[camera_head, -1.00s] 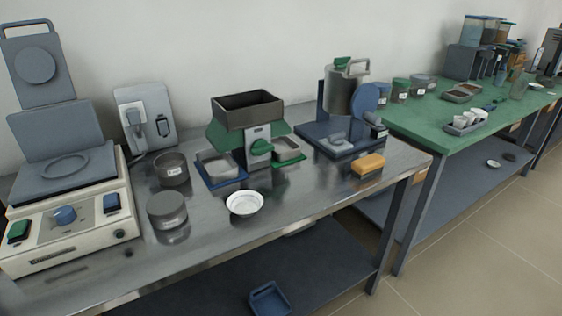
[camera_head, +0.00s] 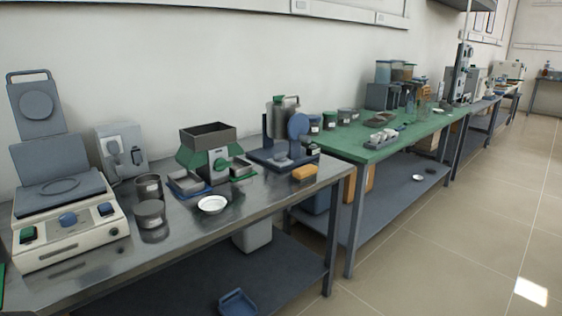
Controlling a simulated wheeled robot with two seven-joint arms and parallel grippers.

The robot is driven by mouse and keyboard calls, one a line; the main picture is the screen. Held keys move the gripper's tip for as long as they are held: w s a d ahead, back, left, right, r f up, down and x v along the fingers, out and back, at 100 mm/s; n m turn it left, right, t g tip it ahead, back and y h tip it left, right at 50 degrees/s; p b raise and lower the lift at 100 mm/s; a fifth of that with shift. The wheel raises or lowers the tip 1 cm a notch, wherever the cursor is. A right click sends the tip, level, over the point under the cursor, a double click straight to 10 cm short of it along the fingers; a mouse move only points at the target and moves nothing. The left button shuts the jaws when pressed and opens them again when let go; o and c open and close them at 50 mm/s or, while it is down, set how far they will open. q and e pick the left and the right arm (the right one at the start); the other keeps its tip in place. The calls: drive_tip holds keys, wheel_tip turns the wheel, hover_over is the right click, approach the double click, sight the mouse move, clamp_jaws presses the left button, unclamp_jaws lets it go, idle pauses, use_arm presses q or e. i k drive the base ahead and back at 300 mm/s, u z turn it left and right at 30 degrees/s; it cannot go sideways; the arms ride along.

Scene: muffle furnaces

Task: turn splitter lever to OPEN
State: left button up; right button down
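The splitter (camera_head: 207,150) stands on the metal table, with a dark open hopper on top and green sloping sides. Its green lever (camera_head: 219,168) is on the pale front plate; I cannot tell its setting at this size. A catch pan (camera_head: 186,183) sits at the splitter's left on a blue base, and another pan (camera_head: 241,169) sits at its right on a green base. Neither of my grippers is in view.
A green table (camera_head: 375,148) continues right. Tiled floor (camera_head: 440,255) is open at right.

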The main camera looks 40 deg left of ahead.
sight(220, 164)
drive_tip(key=z, duration=0.25)
drive_tip(key=i, duration=1.8)
drive_tip(key=u, duration=1.35)
drive_tip(key=i, duration=1)
drive_tip(key=u, duration=1.05)
